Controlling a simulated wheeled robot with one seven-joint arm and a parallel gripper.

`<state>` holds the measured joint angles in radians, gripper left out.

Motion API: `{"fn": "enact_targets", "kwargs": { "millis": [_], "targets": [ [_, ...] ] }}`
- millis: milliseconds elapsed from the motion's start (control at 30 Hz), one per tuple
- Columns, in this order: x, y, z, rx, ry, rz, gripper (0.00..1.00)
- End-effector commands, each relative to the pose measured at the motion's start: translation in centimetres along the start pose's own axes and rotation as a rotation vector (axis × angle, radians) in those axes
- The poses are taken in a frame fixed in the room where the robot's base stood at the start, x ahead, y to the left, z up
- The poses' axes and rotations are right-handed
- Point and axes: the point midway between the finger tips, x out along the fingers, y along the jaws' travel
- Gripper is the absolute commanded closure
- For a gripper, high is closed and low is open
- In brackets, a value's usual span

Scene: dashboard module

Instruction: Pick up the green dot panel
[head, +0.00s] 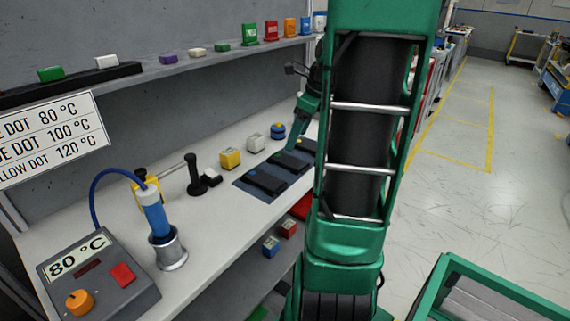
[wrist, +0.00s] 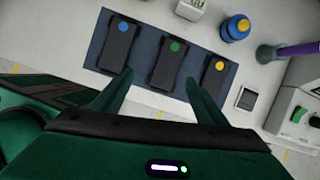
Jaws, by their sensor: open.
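The green dot panel (wrist: 169,63) is a dark, flat block with a green dot near its far end. It lies in the middle of a blue mat (wrist: 146,44), between the blue dot panel (wrist: 115,46) and the yellow dot panel (wrist: 211,80). My gripper (wrist: 158,88) is open and empty in the wrist view. Its two fingers point towards the near end of the green dot panel, one to each side of it. The head view shows the dark panels in a row on the mat (head: 245,186), with my arm hiding part of the gripper.
A yellow block (head: 230,158), a white block (head: 256,143) and a blue round knob (head: 278,130) stand behind the mat. A shelf runs above the bench.

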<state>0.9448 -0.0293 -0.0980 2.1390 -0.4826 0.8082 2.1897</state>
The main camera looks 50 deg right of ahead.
Motion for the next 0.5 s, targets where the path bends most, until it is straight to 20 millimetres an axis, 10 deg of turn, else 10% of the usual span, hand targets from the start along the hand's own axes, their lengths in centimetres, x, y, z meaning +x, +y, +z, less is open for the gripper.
{"fn": "enact_targets", "kwargs": {
  "millis": [500],
  "targets": [
    [3.9, -2.5, -0.1, 0.221, -0.038, -0.003, 0.33]
  ]
}}
